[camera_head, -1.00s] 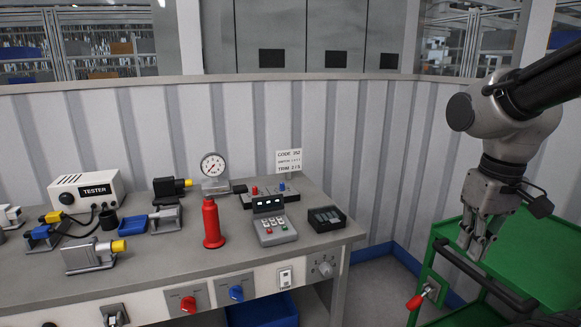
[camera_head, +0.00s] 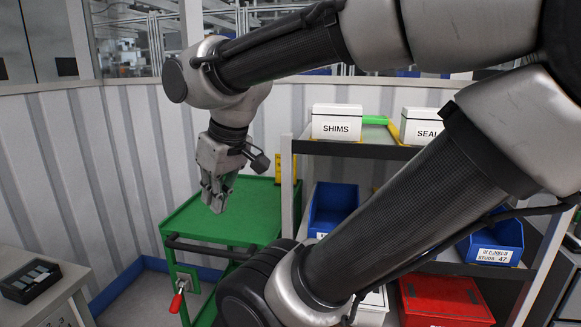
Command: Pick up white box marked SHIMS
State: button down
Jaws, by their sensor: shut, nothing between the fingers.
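The white box marked SHIMS (camera_head: 337,122) stands upright on the top shelf of a grey rack, at the left end of that shelf. Its label faces me and nothing covers it. My gripper (camera_head: 217,203) points down, shut and empty, over the green cart, to the left of the SHIMS box and lower in the picture. The gripper is clear of the box.
A white box marked SEAL (camera_head: 420,126), partly hidden by my arm, stands right of SHIMS. The rack's lower shelves hold blue bins (camera_head: 333,205) and a red box (camera_head: 445,300). The green cart (camera_head: 190,220) has a bare top. A workbench corner (camera_head: 60,290) shows lower left.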

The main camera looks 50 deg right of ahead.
aim_at(332, 122)
jog(key=z, duration=2.45)
